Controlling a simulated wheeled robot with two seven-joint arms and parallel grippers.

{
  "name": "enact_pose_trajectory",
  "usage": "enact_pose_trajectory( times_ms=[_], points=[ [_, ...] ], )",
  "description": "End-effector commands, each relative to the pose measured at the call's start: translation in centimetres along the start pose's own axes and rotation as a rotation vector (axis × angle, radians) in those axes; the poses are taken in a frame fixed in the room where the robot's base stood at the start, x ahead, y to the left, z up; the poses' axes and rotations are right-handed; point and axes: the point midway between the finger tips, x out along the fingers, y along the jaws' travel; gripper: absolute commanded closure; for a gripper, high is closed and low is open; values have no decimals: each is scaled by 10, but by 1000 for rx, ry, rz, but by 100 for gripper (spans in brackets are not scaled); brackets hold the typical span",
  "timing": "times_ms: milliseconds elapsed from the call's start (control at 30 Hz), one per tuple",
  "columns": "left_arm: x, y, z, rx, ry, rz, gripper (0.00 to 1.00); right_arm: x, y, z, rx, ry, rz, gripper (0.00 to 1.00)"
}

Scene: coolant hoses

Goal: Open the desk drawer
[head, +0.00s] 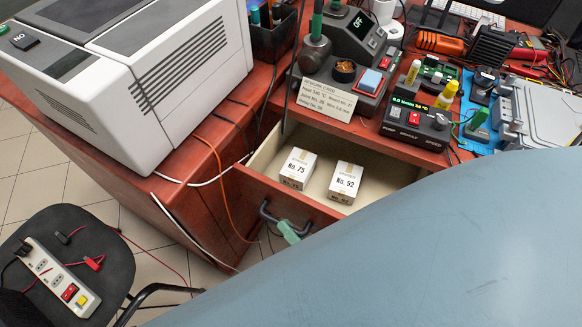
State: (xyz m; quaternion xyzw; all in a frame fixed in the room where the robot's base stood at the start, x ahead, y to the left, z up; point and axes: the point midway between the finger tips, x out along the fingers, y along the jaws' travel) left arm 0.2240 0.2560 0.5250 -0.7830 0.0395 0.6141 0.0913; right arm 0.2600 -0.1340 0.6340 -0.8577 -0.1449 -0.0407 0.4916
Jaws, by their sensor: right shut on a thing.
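The desk drawer (322,208) is pulled out from the red-brown desk, with its pale inside showing. Two white boxes lie in it, one marked No. 75 (297,169) and one marked No. 92 (345,182). The dark bar handle (268,214) is on the drawer front. The rest of this gripper is hidden behind a large blue-grey surface. My left gripper is not in view.
A large white machine (160,75) stands on the desk at left. A black chair (70,255) with a power strip (58,278) on it is at lower left. Cables hang beside the drawer. Tools and devices crowd the desktop behind it. The blue-grey surface covers the lower right.

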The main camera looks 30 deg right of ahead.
Motion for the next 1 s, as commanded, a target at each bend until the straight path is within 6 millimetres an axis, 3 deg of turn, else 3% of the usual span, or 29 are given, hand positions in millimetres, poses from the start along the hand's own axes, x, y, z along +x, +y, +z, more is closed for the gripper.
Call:
enact_pose_trajectory(
  times_ms=[67,100,233,533,667,1000],
  points=[
    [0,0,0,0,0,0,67,-1,1,1,0,-4,4,100],
    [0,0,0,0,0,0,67,-1,1,1,0,-4,4,83],
    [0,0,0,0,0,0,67,-1,1,0,0,-2,3,66],
    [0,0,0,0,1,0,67,-1,0,0,0,-1,1,65],
    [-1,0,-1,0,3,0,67,-12,0,0,0,-2,2,65],
    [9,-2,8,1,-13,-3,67,-85,1,0,0,-5,5,65]
  ],
)
